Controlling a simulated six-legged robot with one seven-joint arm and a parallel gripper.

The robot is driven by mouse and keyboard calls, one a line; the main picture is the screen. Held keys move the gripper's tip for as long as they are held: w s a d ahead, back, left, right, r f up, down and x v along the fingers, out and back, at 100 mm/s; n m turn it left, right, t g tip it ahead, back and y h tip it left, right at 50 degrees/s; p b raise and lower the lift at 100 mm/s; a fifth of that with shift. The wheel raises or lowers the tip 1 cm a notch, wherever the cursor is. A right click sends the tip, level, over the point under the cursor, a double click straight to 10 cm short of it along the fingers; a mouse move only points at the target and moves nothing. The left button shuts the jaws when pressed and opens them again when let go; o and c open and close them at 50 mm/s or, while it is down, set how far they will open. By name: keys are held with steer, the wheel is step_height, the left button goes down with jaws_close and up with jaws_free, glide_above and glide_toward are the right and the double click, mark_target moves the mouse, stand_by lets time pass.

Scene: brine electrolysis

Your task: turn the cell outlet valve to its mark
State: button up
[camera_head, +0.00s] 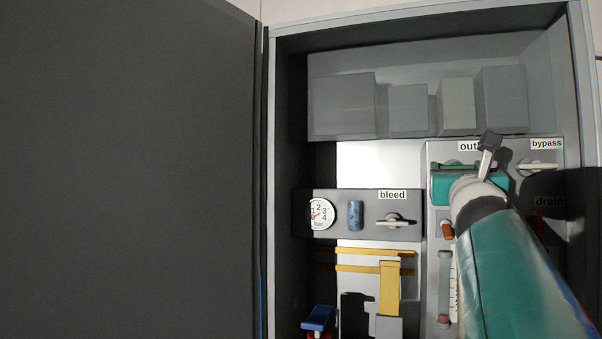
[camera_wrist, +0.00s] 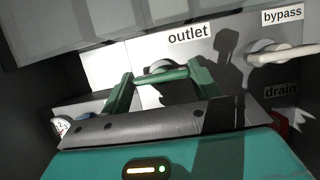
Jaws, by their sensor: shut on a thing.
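The outlet valve is at the upper right of the panel, under a label reading "outlet" that my arm partly covers in the head view. In the wrist view its green handle (camera_wrist: 162,75) lies nearly level in front of a pale round base, below the full label (camera_wrist: 188,34). My gripper (camera_wrist: 160,80) has one green finger at each end of the handle and is shut on it. In the head view my gripper (camera_head: 468,172) is in front of the valve, and my wrist hides much of it. I cannot make out the mark clearly.
The bypass valve (camera_head: 538,167) with a pale lever is close on the right, with the drain label (camera_head: 549,202) below. The bleed valve (camera_head: 396,220), a blue cylinder (camera_head: 356,215) and a gauge (camera_head: 321,213) are lower left. A dark door (camera_head: 130,170) stands left; grey blocks (camera_head: 342,105) are above.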

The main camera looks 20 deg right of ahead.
steer(key=shift+n, duration=0.5)
steer(key=n+y, duration=0.3)
steer(key=n, duration=0.4)
steer(key=n+y, duration=0.3)
steer(key=n, duration=0.4)
steer(key=n+y, duration=0.3)
steer(key=n, duration=0.4)
steer(key=shift+s+d+r, duration=0.15)
steer(key=shift+r, duration=0.15)
steer(key=shift+n, duration=0.3)
